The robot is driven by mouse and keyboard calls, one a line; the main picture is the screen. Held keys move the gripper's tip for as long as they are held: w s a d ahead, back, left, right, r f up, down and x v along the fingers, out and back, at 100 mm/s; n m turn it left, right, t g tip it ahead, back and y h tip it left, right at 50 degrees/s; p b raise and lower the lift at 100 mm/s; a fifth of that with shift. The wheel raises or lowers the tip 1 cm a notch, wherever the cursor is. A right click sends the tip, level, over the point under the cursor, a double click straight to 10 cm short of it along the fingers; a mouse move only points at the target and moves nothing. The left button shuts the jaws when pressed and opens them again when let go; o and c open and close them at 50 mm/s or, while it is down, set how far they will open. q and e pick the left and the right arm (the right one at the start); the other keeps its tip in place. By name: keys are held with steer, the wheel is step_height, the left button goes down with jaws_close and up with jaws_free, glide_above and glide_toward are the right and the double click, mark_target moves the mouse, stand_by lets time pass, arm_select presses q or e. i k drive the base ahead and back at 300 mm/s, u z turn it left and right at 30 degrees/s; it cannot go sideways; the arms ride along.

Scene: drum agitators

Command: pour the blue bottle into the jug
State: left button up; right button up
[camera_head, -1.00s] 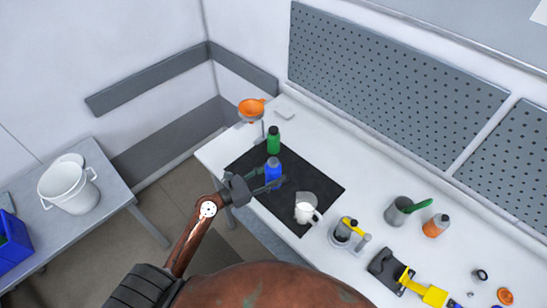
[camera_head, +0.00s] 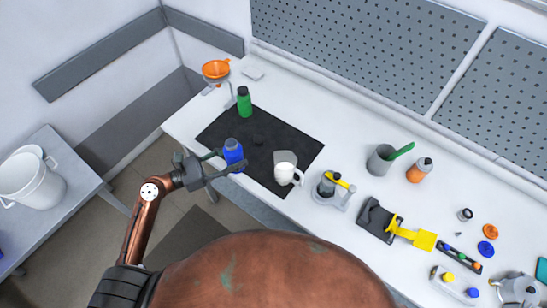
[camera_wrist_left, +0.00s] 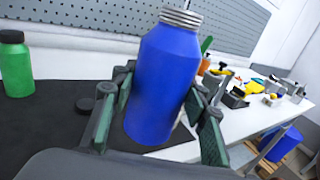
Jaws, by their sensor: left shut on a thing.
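The blue bottle (camera_head: 233,152) is upright or nearly so between the fingers of my left gripper (camera_head: 228,164), at the front left edge of the black mat. In the left wrist view the bottle (camera_wrist_left: 165,82) shows a bare threaded metal neck with no cap, and both fingers of the gripper (camera_wrist_left: 160,110) close on its sides. I cannot tell its height above the table. The white jug (camera_head: 287,174) stands to the right on the mat, its wide grey mouth upward and its handle to the right. The jug is not clearly visible in the wrist view. My right gripper is not in view.
A green bottle (camera_head: 244,102) stands behind the blue one on the black mat (camera_head: 222,128); a small dark cap (camera_head: 258,139) lies between bottle and jug. An orange funnel (camera_head: 216,69) is at the far left. A stand with a yellow part (camera_head: 329,188) is right of the jug.

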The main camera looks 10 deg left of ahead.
mark_target(285, 162)
steer(key=u, duration=1.05)
steer(key=k, duration=0.35)
steer(key=z, duration=1.25)
